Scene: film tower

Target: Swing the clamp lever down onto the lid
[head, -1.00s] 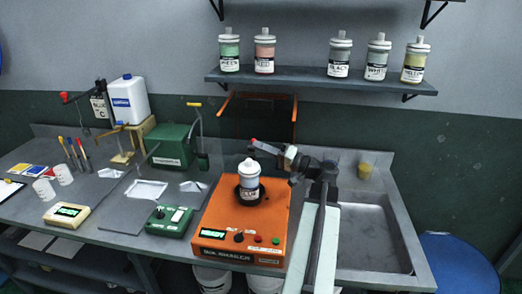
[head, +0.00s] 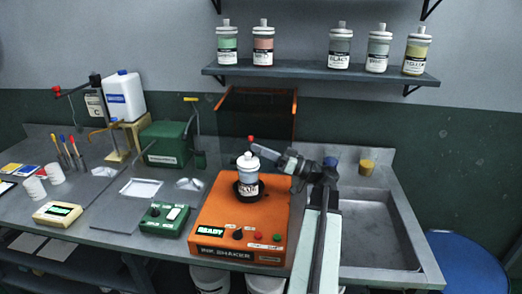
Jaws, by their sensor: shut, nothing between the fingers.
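The orange ink shaker (head: 210,215) stands on the bench with a white can (head: 248,188) upright in its dark round holder. The can's pale lid (head: 247,162) is on top. The clamp lever's red knob (head: 250,138) shows just above the lid; its shaft is mostly hidden behind the can and my gripper. My gripper (head: 257,149) is shut and empty. It reaches in from the right, with its tips just below and right of the knob. I cannot tell whether they touch the lever.
The shaker's orange-edged cover (head: 256,112) stands open behind it. A green control box (head: 164,217) sits left of the shaker. A shelf (head: 320,76) with several ink bottles hangs above.

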